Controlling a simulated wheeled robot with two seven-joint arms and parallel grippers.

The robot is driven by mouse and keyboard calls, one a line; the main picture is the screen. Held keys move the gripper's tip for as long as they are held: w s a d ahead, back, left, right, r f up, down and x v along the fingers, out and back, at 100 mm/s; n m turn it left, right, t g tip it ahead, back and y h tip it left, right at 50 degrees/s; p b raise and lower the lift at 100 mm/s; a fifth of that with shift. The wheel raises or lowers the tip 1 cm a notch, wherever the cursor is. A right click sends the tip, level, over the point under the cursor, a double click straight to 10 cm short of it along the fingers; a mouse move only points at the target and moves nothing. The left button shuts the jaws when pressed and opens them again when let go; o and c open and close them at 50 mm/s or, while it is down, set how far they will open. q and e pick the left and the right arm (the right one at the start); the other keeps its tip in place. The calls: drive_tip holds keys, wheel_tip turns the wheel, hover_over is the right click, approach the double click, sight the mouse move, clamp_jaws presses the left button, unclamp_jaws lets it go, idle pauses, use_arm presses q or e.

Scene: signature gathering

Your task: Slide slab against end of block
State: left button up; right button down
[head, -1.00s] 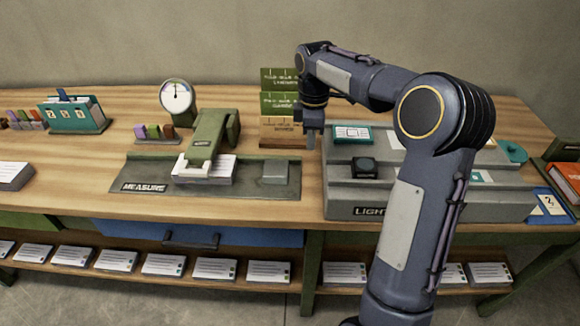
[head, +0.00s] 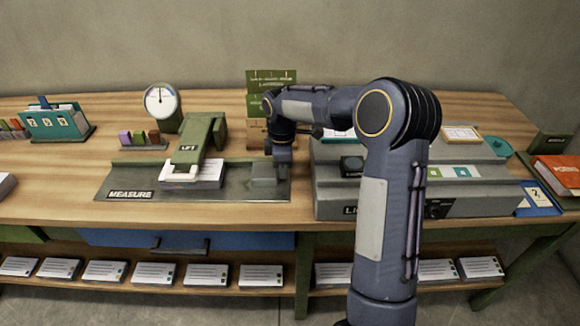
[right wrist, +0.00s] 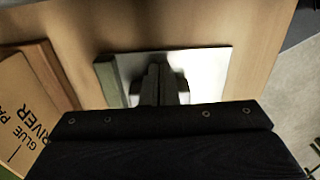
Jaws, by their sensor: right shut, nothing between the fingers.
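The grey slab (head: 264,171) stands on the right part of the dark MEASURE tray (head: 222,189). The white paper block (head: 205,173) lies left of it, under a green press arm marked LIFT with a white foot (head: 180,174). A bare gap separates block and slab. My right gripper (head: 283,172) is shut and empty, low at the slab's right side; I cannot tell if it touches. In the right wrist view my shut fingers (right wrist: 160,85) are over the pale tray end (right wrist: 208,62) and hide much of the slab. My left gripper is out of view.
A round dial gauge (head: 161,102) and coloured small blocks (head: 138,138) stand behind the tray. Upright green signs (head: 270,82) are behind my gripper. A grey LIGHT console (head: 400,203) is close on the right. Cards line the lower shelf (head: 214,290).

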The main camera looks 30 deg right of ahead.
drive_tip(key=w+a+p, duration=0.1)
drive_tip(key=a, duration=0.1)
drive_tip(key=w+a+p, duration=0.1)
drive_tip(key=w+a, duration=0.1)
drive_tip(key=w+a+p, duration=0.1)
drive_tip(key=a, duration=0.2)
drive_tip(key=shift+w+a+r, duration=0.1)
drive_tip(key=shift+w, duration=0.05)
drive_tip(key=shift+w+a, duration=0.1)
drive_tip(key=shift+a, duration=0.05)
